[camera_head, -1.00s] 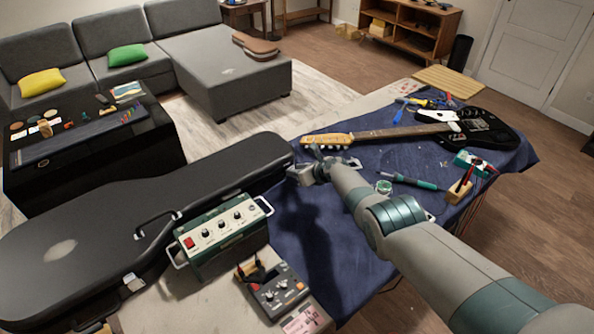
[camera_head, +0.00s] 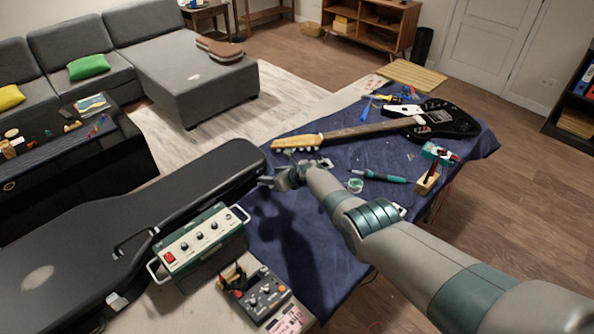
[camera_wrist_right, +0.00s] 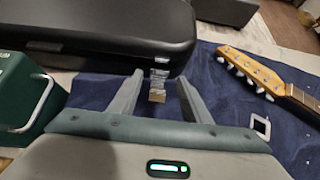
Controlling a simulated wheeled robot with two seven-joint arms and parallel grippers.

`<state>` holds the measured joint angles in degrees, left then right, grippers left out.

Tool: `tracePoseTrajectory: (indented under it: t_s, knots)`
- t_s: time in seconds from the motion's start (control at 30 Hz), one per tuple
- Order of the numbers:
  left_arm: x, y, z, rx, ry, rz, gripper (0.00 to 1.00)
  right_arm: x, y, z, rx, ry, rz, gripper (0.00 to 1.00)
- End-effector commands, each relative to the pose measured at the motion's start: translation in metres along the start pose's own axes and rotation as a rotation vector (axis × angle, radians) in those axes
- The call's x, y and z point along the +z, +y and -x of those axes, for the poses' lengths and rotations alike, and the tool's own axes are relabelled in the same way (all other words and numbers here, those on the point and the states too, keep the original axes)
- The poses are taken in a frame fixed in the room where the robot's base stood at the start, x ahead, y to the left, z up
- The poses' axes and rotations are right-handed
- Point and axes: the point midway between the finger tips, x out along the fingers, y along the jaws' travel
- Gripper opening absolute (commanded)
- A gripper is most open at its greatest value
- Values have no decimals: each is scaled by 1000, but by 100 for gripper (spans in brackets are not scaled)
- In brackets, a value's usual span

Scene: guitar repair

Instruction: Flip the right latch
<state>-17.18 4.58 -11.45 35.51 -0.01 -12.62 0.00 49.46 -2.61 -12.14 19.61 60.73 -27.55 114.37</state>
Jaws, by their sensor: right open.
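The closed black guitar case (camera_head: 130,215) lies along the table's left side, and its near wall also shows in the wrist view (camera_wrist_right: 100,32). The right latch (camera_wrist_right: 159,78) is a small silver piece hanging on the case's near side, with a tan lower end. My right gripper (camera_head: 268,181) is by the narrow end of the case. In the wrist view its two fingers (camera_wrist_right: 160,84) are apart and empty, with the latch between their tips in the picture. I cannot tell whether they touch it. In the head view the gripper hides the latch. My left gripper is not in view.
The guitar (camera_head: 370,130) lies on the blue cloth (camera_head: 270,235) beyond my arm. A soldering iron (camera_head: 380,176) lies nearby.

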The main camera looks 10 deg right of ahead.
Motion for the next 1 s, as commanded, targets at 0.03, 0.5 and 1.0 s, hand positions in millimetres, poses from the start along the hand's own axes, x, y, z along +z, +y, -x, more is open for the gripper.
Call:
tracePoseTrajectory:
  t_s: [0.03,0.5,1.0]
  knots:
    - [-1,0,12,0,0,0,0,4,0,8,0,1,-1,44]
    - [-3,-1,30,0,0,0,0,1,-1,37,-1,-1,3,44]
    - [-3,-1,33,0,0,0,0,-1,0,78,1,-1,1,44]
